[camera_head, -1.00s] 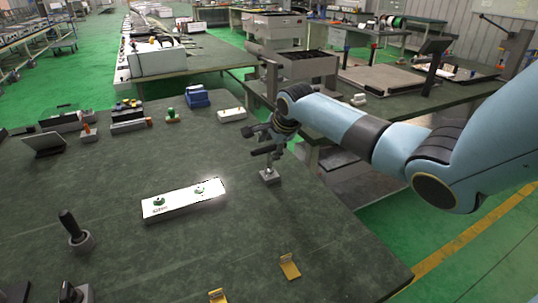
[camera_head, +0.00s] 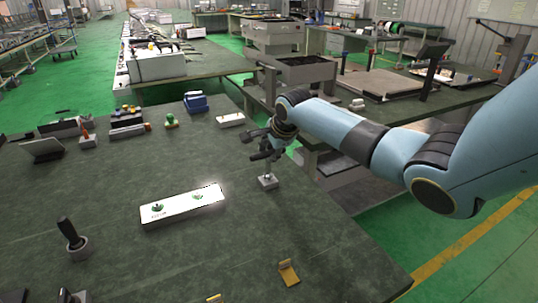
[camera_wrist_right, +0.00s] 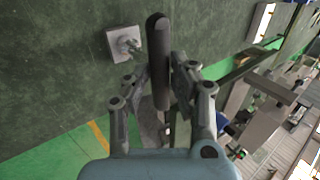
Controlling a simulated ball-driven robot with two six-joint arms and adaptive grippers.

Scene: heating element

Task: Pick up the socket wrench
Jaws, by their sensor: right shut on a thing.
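The socket wrench, with a long dark handle (camera_wrist_right: 158,62), is between the fingers of my right gripper (camera_wrist_right: 166,92) in the right wrist view. The gripper is shut on it. In the head view my right gripper (camera_head: 270,146) is above the right part of the dark green table, with the dark handle sticking out to the left. A small grey block (camera_head: 267,182) with a thin upright metal post is just below. This block (camera_wrist_right: 122,44) also shows left of the handle in the wrist view. The wrench's far end is hidden. My left gripper is not in view.
A white panel (camera_head: 181,206) with green knobs lies mid-table. A dark-handled tool stands in a grey holder (camera_head: 78,247) at the left. A yellow bracket (camera_head: 289,273) lies near the front. Boxes and small parts line the back edge. The table's right side is mostly clear.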

